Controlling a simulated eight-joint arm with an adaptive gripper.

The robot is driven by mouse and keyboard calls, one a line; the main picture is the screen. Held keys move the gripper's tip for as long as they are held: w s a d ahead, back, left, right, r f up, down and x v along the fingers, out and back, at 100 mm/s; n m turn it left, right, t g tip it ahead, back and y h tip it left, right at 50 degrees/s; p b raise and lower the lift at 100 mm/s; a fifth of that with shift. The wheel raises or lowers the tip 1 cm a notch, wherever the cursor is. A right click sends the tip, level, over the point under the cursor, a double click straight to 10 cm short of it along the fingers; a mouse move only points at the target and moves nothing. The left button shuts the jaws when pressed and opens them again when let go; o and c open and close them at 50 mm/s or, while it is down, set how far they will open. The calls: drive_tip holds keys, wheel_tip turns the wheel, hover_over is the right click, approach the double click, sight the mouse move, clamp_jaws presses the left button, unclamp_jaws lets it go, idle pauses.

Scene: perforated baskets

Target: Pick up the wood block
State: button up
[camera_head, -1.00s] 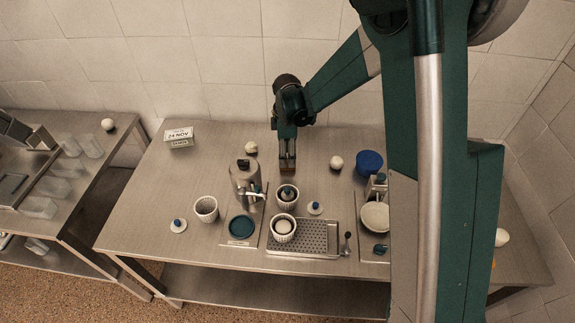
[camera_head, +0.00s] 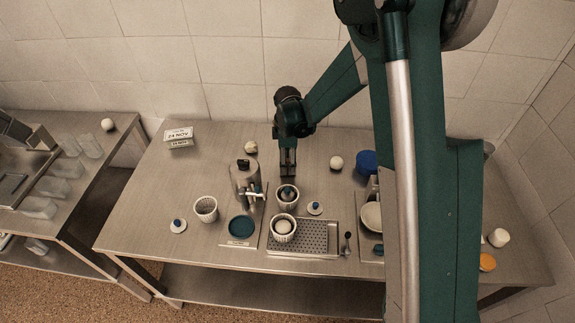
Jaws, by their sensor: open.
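My gripper (camera_head: 288,171) points down over the back middle of the metal table, behind two ribbed white cups. Its fingers are open, with a narrow gap between them. The wood block cannot be made out clearly. A small brownish patch shows at the fingertips, but it is too small to tell whether it is the block. Whether the fingertips touch the tabletop cannot be told.
A ribbed cup (camera_head: 286,202) with a dark-topped item stands just in front of my gripper. A perforated tray (camera_head: 318,236) lies in front. The table's back left is mostly clear.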

drive_tip(key=shift+c, duration=0.5)
drive_tip(key=c, duration=0.8)
drive_tip(key=shift+c, duration=0.2)
drive_tip(key=shift+r, duration=5)
